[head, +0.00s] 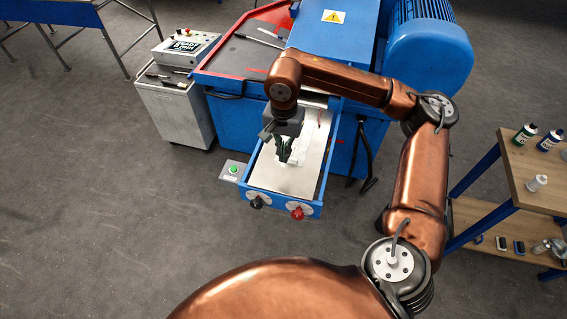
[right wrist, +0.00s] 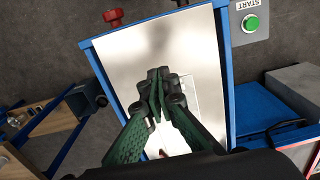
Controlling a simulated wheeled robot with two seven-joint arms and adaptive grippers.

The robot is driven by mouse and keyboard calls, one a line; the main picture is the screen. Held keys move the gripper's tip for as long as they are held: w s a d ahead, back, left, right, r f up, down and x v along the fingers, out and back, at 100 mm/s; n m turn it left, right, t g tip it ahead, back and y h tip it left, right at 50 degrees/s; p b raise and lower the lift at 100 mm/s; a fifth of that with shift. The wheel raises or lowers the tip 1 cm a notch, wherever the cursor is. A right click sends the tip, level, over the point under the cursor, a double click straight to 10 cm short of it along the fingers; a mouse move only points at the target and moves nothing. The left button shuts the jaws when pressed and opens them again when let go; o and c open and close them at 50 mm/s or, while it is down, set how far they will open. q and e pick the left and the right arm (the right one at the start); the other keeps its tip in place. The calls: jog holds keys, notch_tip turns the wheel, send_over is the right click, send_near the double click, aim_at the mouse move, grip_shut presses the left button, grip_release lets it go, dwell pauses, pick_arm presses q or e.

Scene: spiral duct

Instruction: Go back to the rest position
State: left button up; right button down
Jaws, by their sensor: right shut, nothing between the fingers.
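My right gripper (head: 285,152) hangs above the open blue drawer (head: 318,190) of the blue machine, pointing down. Its green and black fingers (right wrist: 158,92) are together and hold nothing. In the right wrist view, the drawer's bare metal plate (right wrist: 120,60) lies below the fingers, with a pale flat patch partly hidden behind them. How far the fingertips are above the plate I cannot tell. My right arm reaches in from the right and bends over the drawer. My left gripper is not in the head view.
The blue machine (head: 330,32) with its large motor (head: 428,50) stands behind the drawer. A green start button (head: 233,169) sits left of it. A grey control cabinet (head: 172,108) stands further left. A wooden shelf table (head: 525,175) with bottles is at right. Floor in front is clear.

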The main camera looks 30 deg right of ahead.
jog(key=shift+r, duration=0.9)
